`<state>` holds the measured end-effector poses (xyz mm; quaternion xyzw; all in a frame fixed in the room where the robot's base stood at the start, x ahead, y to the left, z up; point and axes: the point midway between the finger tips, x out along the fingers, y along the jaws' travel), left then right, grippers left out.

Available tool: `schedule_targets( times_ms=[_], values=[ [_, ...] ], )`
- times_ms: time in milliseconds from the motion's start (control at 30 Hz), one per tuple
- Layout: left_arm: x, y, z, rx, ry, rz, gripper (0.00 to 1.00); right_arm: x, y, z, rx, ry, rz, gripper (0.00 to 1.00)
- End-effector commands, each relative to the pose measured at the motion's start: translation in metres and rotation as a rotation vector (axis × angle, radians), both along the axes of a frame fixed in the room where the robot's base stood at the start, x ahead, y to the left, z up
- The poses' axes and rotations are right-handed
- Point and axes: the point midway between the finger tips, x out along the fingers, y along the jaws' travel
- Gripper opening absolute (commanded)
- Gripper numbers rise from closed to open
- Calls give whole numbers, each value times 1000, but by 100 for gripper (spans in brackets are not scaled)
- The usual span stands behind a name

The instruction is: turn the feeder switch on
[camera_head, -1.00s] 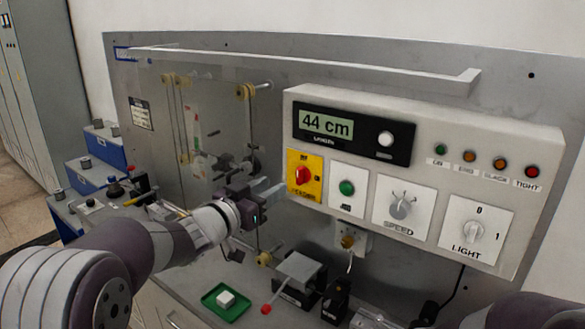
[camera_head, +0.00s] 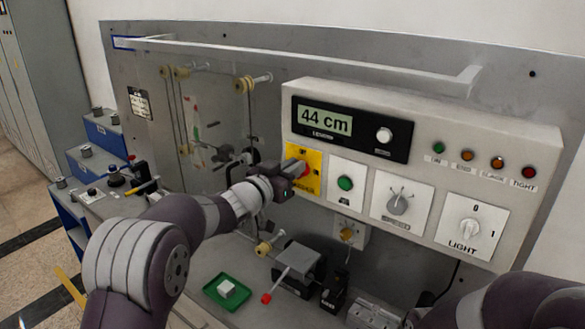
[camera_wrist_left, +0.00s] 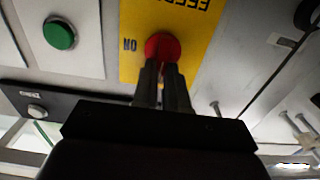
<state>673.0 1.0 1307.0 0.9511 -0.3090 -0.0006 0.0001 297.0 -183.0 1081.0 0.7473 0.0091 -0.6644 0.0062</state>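The feeder switch is a red knob (camera_head: 305,168) on a yellow plate (camera_head: 313,185) at the left end of the control box. In the left wrist view the red knob (camera_wrist_left: 163,46) sits by an "ON" mark on the yellow plate (camera_wrist_left: 205,40). My left gripper (camera_head: 294,170) is at the knob, coming from the left. In the wrist view its two fingers (camera_wrist_left: 162,68) are close together at the knob's near edge, with a thin strip of red between them. Whether they press on it cannot be told. My right gripper is out of view.
The green button (camera_head: 345,183), speed dial (camera_head: 398,204) and light dial (camera_head: 469,231) lie right of the feeder switch. Rollers on the back panel (camera_head: 245,84) are left of it. A green tray (camera_head: 213,292) with a white block stands below.

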Motion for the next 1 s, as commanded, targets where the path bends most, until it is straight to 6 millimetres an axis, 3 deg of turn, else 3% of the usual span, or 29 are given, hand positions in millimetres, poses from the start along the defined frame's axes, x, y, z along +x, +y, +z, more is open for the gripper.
schedule_targets(
  times_ms=[467,1000],
  values=[
    [-2,-2,-3,104,-78,0,0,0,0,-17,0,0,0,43],
    [-7,-9,-7,504,-370,-1,0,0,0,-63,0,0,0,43]
  ],
)
